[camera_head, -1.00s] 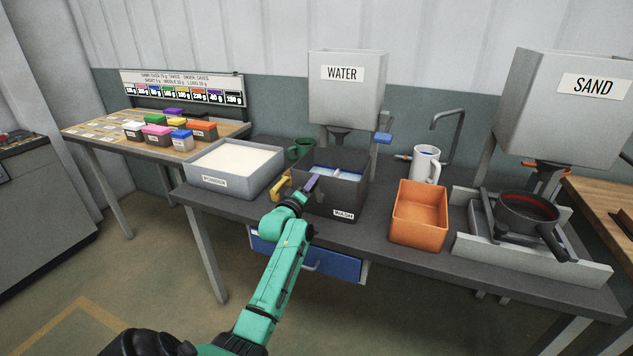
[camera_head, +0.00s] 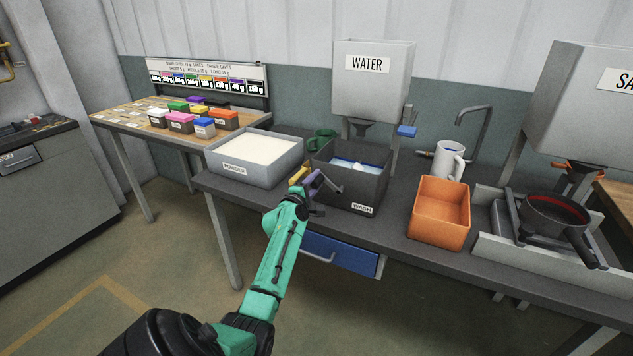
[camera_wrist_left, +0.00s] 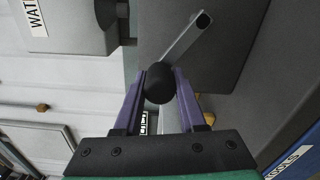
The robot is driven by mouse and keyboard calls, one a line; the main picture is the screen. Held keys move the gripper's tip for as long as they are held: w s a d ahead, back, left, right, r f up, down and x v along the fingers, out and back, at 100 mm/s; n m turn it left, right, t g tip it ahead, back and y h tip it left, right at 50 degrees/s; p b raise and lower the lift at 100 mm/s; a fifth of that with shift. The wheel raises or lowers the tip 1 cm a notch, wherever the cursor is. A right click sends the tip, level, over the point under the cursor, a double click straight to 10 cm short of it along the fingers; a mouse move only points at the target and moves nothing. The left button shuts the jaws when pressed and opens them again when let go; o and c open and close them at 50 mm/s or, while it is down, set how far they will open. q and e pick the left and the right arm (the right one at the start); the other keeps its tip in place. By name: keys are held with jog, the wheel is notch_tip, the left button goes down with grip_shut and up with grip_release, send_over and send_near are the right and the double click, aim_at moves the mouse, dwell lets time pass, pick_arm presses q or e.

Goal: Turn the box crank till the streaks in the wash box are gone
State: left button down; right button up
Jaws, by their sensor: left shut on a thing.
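The dark grey wash box (camera_head: 371,190) stands on the grey bench, with white and blue showing in its water (camera_head: 352,166); single streaks are too small to tell. The crank's metal arm (camera_wrist_left: 187,38) ends in a black round knob (camera_wrist_left: 159,82) in the left wrist view. My left gripper (camera_head: 316,184) is at the box's left front side, and its purple fingers (camera_wrist_left: 158,88) are closed around the knob. The crank's hub is hard to make out. My right gripper is not in view.
The white powder box (camera_head: 232,171) stands left of the wash box, and an orange tray (camera_head: 440,236) right of it. The water hopper (camera_head: 372,95) hangs above and behind. A white mug (camera_head: 448,160) and a pan (camera_head: 553,216) stand further right. A blue drawer (camera_head: 340,257) is below.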

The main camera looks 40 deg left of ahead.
pick_arm(q)
jog(key=shift+w+d+f, duration=0.15)
jog(key=shift+d+f, duration=0.1)
jog(key=shift+f, duration=0.05)
jog(key=c, duration=0.5)
grip_release()
jog(key=shift+c, duration=0.2)
jog(key=shift+o, duration=0.2)
jog(key=shift+w+d+r, duration=0.1)
jog(key=shift+d+r, duration=0.15)
jog(key=shift+s+a, duration=0.15)
jog(key=shift+s, duration=0.15)
jog(key=v, duration=1.4)
